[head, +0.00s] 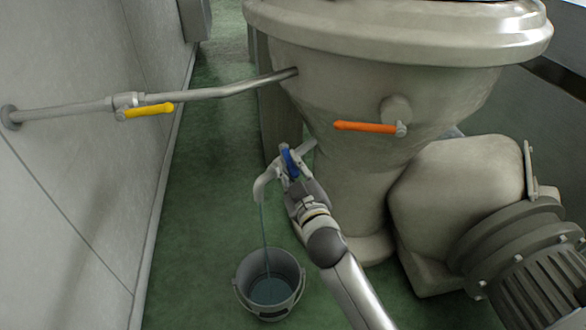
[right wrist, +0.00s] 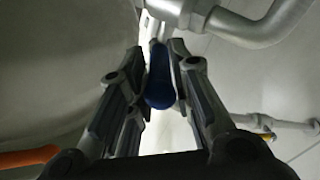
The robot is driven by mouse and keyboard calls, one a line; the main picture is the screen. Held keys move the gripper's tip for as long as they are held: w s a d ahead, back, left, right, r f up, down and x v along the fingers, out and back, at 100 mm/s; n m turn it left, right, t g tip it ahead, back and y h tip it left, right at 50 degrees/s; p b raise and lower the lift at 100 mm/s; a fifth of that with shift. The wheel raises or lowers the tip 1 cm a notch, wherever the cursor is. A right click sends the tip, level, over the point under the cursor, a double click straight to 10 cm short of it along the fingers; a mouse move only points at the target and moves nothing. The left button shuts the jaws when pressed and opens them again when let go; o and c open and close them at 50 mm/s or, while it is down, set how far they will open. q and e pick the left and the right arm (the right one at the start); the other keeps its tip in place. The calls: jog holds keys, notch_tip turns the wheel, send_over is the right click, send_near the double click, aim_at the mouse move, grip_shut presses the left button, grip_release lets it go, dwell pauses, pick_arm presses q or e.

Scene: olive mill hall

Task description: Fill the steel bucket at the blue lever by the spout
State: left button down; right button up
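The steel bucket (head: 240,296) stands on the green floor below the curved spout (head: 266,182), its handle down at the side. A thin stream (head: 264,228) runs from the spout into the bucket, and liquid (head: 270,288) shows inside below the rim. The blue lever (head: 289,161) sits on the pipe just behind the spout. My right gripper (head: 290,178) is at this lever; in the right wrist view the blue lever (right wrist: 160,85) lies between the two fingers, which appear closed on it. My left gripper is out of view.
A yellow lever (head: 149,110) is on the wall pipe at the left, and an orange lever (head: 367,127) is on the large pale vessel (head: 400,32). A ribbed motor (head: 525,265) stands at the right. Green floor (head: 190,240) is free left of the bucket.

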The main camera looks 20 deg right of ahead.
jog(key=shift+o, duration=1.2)
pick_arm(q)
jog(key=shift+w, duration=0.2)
pick_arm(e)
jog(key=shift+o, duration=0.2)
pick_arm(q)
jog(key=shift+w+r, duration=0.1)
pick_arm(e)
jog(key=s, duration=1.2)
jog(key=shift+a, duration=0.3)
